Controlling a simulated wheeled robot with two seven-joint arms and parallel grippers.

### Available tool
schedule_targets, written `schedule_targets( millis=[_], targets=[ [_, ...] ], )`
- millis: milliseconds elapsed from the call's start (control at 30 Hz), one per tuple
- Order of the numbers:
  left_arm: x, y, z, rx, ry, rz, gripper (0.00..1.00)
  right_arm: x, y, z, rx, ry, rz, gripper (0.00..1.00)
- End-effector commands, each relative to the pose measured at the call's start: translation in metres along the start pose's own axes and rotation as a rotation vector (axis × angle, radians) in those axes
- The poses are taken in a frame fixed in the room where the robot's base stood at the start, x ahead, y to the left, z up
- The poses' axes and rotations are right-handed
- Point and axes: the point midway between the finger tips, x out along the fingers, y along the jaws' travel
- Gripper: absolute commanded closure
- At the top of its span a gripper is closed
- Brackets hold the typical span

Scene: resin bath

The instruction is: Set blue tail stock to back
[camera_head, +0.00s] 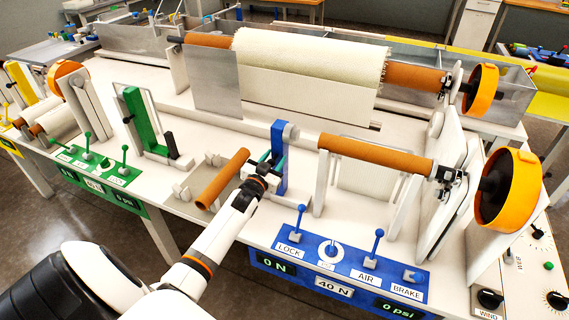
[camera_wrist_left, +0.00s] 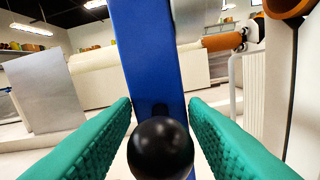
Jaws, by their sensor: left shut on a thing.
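The blue tail stock (camera_head: 280,145) stands upright on the white bench behind the blue control panel, left of a mounted brown core (camera_head: 375,152). Its blue post (camera_wrist_left: 152,60) fills the middle of the left wrist view. A black ball knob (camera_wrist_left: 160,148) shows in front of the post. My left gripper (camera_head: 266,168) is at the tail stock's near left side, shut on the knob, with green ribbed pads (camera_wrist_left: 160,130) on either side. The exact contact between pads and knob is hard to see. My right gripper is not in view.
A loose brown core (camera_head: 222,179) lies just left of my left gripper. The blue panel (camera_head: 340,268) with upright levers stands in front. A green tail stock (camera_head: 133,120) is further left. A large cream roll (camera_head: 310,62) spans the back. An orange handwheel (camera_head: 508,190) is at right.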

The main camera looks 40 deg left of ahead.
Motion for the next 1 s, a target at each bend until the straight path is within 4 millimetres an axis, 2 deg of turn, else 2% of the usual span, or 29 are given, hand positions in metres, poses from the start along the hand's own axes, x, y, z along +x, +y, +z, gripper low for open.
schedule_targets(
  millis=[33, 233, 267, 300, 533, 667, 767, 1000],
  targets=[
    [0.000, 0.005, -0.002, 0.010, 0.006, 0.007, 1.00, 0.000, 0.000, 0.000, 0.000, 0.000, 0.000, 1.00],
    [0.000, 0.005, -0.002, 0.011, 0.006, 0.008, 1.00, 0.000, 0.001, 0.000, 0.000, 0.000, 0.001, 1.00],
    [0.000, 0.005, -0.002, 0.011, 0.006, 0.008, 0.56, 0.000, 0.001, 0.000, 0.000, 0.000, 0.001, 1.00],
    [0.000, 0.005, -0.001, 0.010, 0.006, 0.008, 0.53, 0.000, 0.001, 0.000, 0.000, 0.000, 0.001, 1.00],
    [-0.001, 0.005, -0.002, 0.007, 0.006, 0.007, 0.53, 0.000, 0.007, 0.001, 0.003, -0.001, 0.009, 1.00],
    [-0.008, 0.004, -0.002, 0.006, 0.006, 0.006, 0.53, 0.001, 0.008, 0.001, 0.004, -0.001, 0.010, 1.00],
    [-0.022, 0.003, -0.004, 0.006, 0.007, 0.005, 0.53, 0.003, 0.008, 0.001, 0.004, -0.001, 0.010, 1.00],
    [-0.073, 0.002, -0.004, 0.006, 0.006, 0.004, 0.53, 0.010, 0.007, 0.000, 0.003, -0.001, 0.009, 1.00]
  ],
)
